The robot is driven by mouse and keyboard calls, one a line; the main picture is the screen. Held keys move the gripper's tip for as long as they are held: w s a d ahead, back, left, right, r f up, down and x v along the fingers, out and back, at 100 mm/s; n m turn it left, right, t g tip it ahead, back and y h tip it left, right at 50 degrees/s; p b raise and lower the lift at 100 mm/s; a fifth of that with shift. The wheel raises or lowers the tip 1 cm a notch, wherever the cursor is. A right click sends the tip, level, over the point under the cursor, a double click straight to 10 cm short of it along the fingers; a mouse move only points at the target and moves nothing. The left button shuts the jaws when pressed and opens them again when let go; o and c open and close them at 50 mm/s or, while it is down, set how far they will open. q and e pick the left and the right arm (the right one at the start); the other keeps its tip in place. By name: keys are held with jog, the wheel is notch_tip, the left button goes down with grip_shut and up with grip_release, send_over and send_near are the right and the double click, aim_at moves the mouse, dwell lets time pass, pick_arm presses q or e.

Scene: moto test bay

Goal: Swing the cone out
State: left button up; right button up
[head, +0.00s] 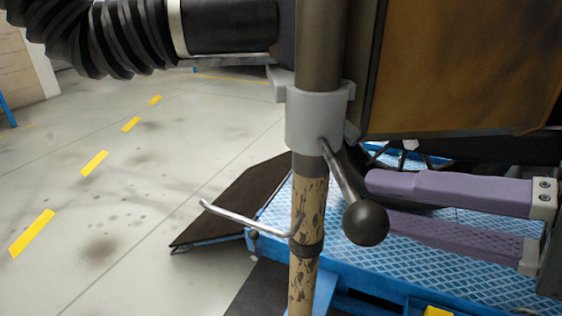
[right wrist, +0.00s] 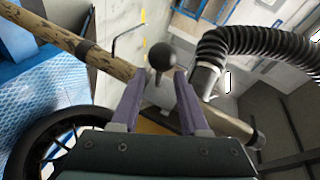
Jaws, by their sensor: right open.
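A ribbed black hose (head: 100,35) runs into a smooth black nozzle (head: 230,25), which seems to be the cone; its far end is hidden behind the post (head: 319,50). The hose also shows in the right wrist view (right wrist: 265,45). A grey collar (head: 315,120) on the post carries a lever with a black ball knob (head: 366,222). My right gripper (head: 376,207) is open, its purple fingers pointing left at the knob. In the right wrist view the knob (right wrist: 161,54) sits between and just beyond the fingertips (right wrist: 158,80). My left gripper is not in view.
A bent metal rod (head: 245,218) sticks out left from the lower, worn part of the post. A blue tread-plate platform (head: 400,262) with a dark ramp (head: 235,200) lies below. A brown panel (head: 460,65) stands at the upper right. The floor (head: 130,200) at left is clear.

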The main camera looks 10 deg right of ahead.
jog(key=x, duration=0.8)
jog(key=shift+b, duration=0.45)
grip_shut()
dwell(0.8)
